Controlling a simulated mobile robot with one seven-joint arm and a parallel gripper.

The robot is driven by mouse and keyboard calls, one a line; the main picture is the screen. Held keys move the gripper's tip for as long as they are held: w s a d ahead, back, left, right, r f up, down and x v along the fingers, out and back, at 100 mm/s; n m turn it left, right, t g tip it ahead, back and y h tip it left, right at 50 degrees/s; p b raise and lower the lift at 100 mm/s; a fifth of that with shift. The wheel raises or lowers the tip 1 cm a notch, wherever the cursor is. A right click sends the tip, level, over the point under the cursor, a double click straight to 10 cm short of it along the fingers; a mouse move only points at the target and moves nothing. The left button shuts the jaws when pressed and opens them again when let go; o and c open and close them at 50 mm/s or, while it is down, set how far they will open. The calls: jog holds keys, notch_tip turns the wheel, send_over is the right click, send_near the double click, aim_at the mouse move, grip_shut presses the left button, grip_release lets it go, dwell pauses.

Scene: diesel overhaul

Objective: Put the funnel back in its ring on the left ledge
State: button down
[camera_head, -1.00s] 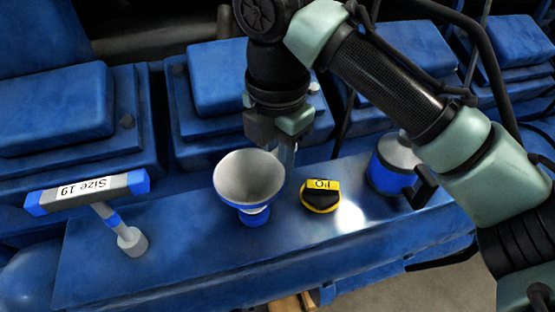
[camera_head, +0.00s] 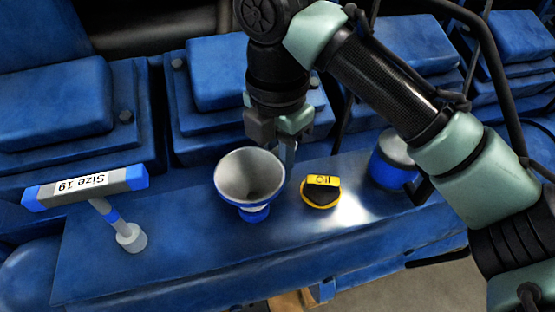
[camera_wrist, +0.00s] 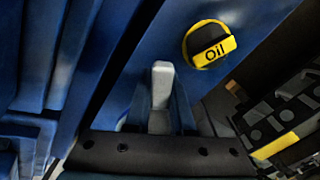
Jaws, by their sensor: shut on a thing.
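The funnel (camera_head: 248,174) has a pale bowl, a blue rim and a blue lower part. It appears upright over the blue ledge (camera_head: 150,262) in the head view. My gripper (camera_head: 287,152) is at the right rear of its rim, shut on the funnel. One grey finger (camera_wrist: 160,95) shows in the wrist view, where I cannot make out the funnel. I cannot tell whether the funnel's foot touches the ledge. No separate ring can be made out; the bowl hides what lies under it.
A black-and-yellow oil cap (camera_head: 321,191) lies right of the funnel and shows in the wrist view (camera_wrist: 209,43). A "Size 19" tool (camera_head: 87,187) stands at the left. A blue can (camera_head: 392,160) stands at the right. Blue engine blocks rise behind the ledge.

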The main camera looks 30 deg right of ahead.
jog(key=shift+f+b, duration=0.4)
jog(key=shift+f, duration=0.35)
jog(key=c, duration=0.7)
grip_release()
jog(key=shift+r, duration=0.1)
